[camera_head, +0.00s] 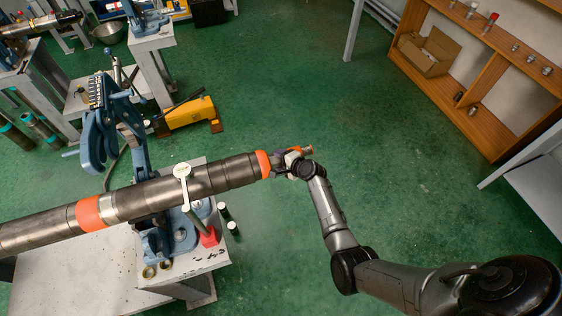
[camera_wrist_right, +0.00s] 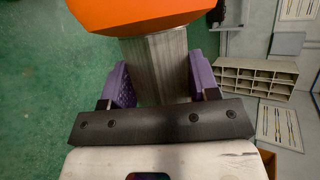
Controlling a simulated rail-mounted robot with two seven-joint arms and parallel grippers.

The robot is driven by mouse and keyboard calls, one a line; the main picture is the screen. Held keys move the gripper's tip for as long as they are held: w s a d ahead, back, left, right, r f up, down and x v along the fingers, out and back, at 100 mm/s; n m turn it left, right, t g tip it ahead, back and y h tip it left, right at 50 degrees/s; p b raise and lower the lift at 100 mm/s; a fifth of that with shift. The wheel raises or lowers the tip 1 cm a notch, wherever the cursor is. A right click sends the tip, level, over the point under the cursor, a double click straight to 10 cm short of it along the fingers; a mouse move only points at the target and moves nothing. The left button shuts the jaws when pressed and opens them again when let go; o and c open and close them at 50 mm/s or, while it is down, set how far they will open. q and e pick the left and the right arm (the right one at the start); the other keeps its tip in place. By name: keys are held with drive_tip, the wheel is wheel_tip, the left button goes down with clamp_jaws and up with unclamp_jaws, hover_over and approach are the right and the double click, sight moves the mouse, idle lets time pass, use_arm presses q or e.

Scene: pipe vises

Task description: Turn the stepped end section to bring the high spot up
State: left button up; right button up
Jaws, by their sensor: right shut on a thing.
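A long dark steel pipe (camera_head: 150,197) lies across the blue vise (camera_head: 165,240) on the bench, with orange bands along it. At its right end, past an orange band (camera_head: 263,163), is a narrower grey end section, with an orange part (camera_head: 301,151) showing beyond. My right gripper (camera_head: 287,162) is at this end section and partly hides it. In the right wrist view, the purple fingers of my right gripper (camera_wrist_right: 160,78) are shut on the grey end section (camera_wrist_right: 158,55), below a wide orange part (camera_wrist_right: 140,12). The high spot cannot be made out. My left gripper is out of view.
The blue vise's upper frame (camera_head: 100,140) stands open behind the pipe. A yellow machine (camera_head: 190,113) is on the floor behind. Green floor right of the pipe end is clear.

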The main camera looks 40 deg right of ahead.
drive_tip(key=shift+f, duration=0.1)
idle(0.3)
drive_tip(key=o, duration=0.9)
drive_tip(key=shift+s+r, duration=0.35)
drive_tip(key=shift+s, duration=0.05)
drive_tip(key=shift+p+v, duration=1.3)
drive_tip(key=shift+v, duration=5.1)
drive_tip(key=shift+d, duration=0.1)
